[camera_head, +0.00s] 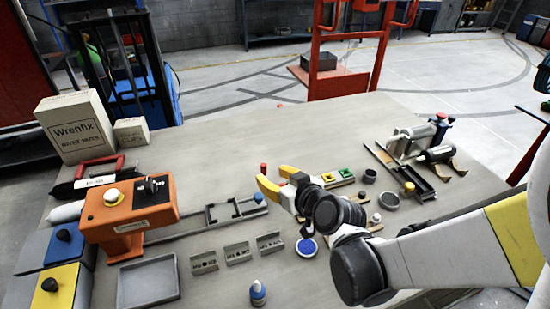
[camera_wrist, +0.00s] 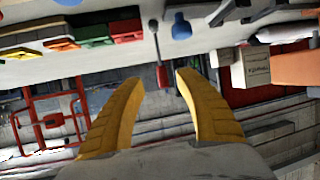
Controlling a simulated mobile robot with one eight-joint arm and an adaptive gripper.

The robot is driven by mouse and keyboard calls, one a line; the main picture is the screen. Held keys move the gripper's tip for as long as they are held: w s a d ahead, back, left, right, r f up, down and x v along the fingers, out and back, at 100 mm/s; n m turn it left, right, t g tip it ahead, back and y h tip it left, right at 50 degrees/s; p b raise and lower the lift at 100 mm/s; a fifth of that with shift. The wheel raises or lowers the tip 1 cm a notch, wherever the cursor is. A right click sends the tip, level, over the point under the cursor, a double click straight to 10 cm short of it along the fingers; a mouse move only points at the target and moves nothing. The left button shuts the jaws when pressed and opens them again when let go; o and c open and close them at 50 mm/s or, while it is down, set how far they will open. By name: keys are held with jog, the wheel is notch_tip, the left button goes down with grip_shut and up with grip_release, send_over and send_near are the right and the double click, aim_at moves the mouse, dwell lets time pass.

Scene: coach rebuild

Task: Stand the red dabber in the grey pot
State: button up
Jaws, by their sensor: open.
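The red dabber (camera_head: 263,167) shows just beyond my yellow fingertips in the head view, red end up; its foot is hidden by a finger. In the upside-down wrist view the dabber (camera_wrist: 163,76) appears between the fingertips, with a gap on each side and its thin grey shaft running to the pale table. My gripper (camera_head: 271,175) is open and empty, and it also shows in the wrist view (camera_wrist: 159,77). How far the dabber is from the fingers is hard to tell. A dark grey pot (camera_head: 369,177) stands right of my gripper; a second grey round holder (camera_head: 389,201) is nearer.
Green and yellow blocks (camera_head: 337,175) lie between my gripper and the dark pot. A rail fixture with a blue knob (camera_head: 235,212) is to the left. Several small grey trays (camera_head: 237,252) and a blue bottle (camera_head: 258,292) are in front. The table behind the dabber is clear.

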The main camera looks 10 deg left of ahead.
aim_at(265, 172)
jog(key=b+x, duration=0.2)
jog(key=x, duration=0.3)
jog(key=shift+a+r, duration=0.1)
jog(key=shift+a, duration=0.15)
jog(key=shift+r, duration=0.1)
grip_shut()
